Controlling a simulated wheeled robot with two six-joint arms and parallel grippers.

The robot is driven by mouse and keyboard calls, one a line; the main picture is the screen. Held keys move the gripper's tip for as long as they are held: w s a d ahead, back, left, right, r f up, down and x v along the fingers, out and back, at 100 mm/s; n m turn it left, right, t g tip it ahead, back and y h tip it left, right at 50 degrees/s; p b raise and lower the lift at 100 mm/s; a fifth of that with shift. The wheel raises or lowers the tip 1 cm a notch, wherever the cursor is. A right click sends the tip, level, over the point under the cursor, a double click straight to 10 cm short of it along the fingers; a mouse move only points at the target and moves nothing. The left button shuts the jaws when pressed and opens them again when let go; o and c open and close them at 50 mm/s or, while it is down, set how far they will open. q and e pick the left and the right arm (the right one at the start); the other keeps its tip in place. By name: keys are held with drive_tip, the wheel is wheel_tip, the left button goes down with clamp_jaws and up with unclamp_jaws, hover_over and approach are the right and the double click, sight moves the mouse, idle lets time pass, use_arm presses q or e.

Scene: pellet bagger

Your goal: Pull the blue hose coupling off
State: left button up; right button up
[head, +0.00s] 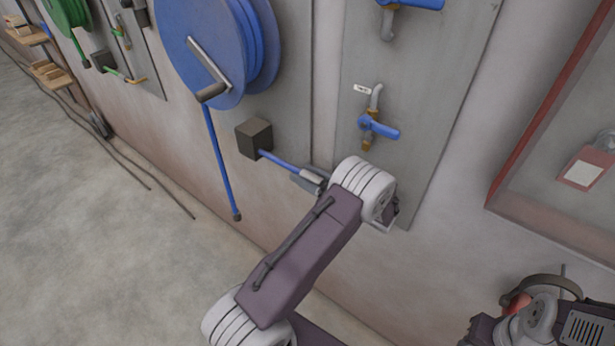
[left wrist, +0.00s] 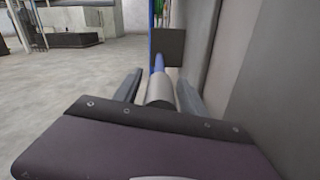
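A blue hose (head: 277,160) runs out of a dark box (head: 254,138) on the wall panel to a grey cylindrical coupling (left wrist: 160,89). My left gripper (head: 311,180) is at the coupling. In the left wrist view its two fingers (left wrist: 158,92) stand apart, one on each side of the coupling. A gap shows on the left side; the right finger is close to the coupling, and I cannot tell whether it touches. In the head view the wrist hides the coupling's near end. My right arm shows at the lower right, but its fingers are not visible.
A blue hose reel (head: 212,45) with a crank and a hanging hose (head: 220,165) is at the upper left. A blue-handled tap (head: 380,128) sits above my left wrist. A red-framed wall recess (head: 545,105) is at the right. The floor at the left is mostly clear.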

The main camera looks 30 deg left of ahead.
use_arm(q)
drive_tip(key=d, duration=0.9)
drive_tip(key=shift+s, duration=0.4)
drive_tip(key=shift+f, duration=0.1)
